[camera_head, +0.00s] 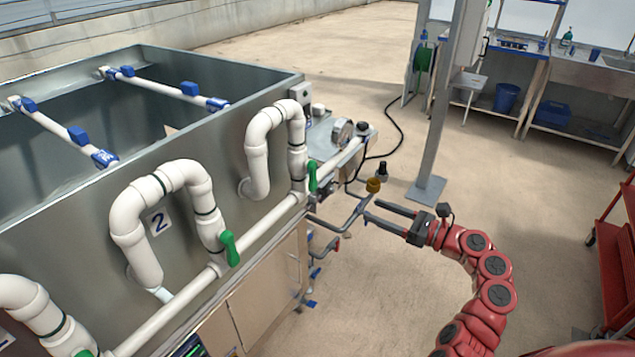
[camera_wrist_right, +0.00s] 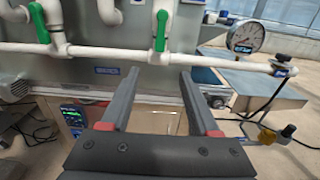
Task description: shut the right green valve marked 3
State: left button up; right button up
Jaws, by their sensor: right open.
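The right green valve (camera_head: 312,177) is on the white pipework at the right end of the tank. Its handle also shows in the right wrist view (camera_wrist_right: 161,30), upright and in line with the vertical pipe. I cannot read a 3 beside it. My right gripper (camera_head: 372,209) is open and empty, to the right of the valve and apart from it. In the right wrist view its fingertips (camera_wrist_right: 158,74) point toward the pipe, below the valve handle. My left gripper is not in view.
A middle green valve (camera_head: 230,248) sits near the plate marked 2 (camera_head: 159,222). A pressure gauge (camera_wrist_right: 245,37) and a brass-coloured fitting (camera_head: 374,185) are near my right gripper. A grey post (camera_head: 447,110) stands behind. A red cart (camera_head: 617,255) is at the right. Open floor lies between.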

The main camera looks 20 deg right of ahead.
aim_at(315, 186)
jog(key=p+x, duration=0.1)
jog(key=x, duration=1.6)
grip_shut()
dwell(0.7)
